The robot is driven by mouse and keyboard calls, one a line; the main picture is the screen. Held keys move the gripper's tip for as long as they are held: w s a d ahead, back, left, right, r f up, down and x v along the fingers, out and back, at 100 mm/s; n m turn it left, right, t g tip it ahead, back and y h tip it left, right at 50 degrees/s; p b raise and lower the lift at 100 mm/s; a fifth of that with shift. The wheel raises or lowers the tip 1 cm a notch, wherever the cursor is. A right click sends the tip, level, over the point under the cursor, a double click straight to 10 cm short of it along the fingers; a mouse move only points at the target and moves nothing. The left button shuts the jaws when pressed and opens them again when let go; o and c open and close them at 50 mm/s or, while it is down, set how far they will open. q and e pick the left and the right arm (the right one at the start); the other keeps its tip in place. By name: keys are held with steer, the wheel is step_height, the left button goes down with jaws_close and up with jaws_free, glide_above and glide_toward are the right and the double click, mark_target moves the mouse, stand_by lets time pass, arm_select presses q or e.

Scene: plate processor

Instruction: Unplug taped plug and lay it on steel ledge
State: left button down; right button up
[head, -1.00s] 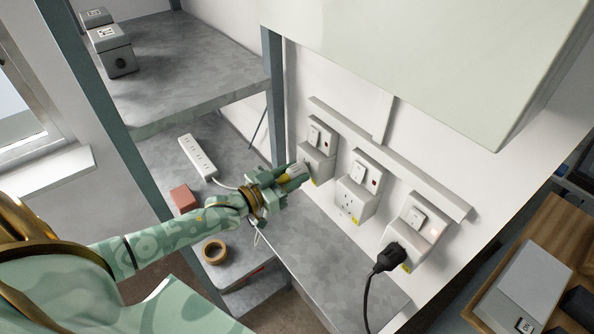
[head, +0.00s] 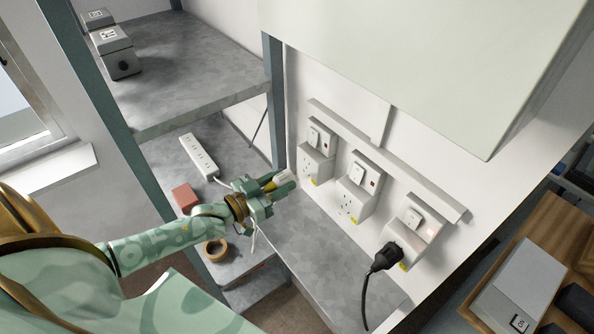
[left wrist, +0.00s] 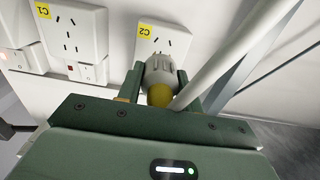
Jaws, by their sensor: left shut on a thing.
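My left gripper (head: 281,185) is shut on the white plug, which has yellow tape on it. The taped plug (left wrist: 158,77) shows between the fingers in the left wrist view, its pins toward the socket with the yellow C2 label (left wrist: 161,45). The pins look clear of that socket's face. In the head view the left socket (head: 317,166) stands apart from the gripper, to its upper right. The steel ledge (head: 318,250) runs below the sockets, under and to the right of the gripper. My right gripper is not in view.
A black plug (head: 393,255) with a hanging cord sits in the right socket. The middle socket (head: 354,200) is empty. A white power strip (head: 198,157), a reddish block (head: 184,197) and a tape roll (head: 215,250) lie on the shelving at left. The ledge's middle is bare.

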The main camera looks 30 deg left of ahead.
arm_select(q)
steer(key=shift+s+a, duration=0.2)
steer(key=shift+s, duration=0.35)
steer(key=shift+w+r, duration=0.1)
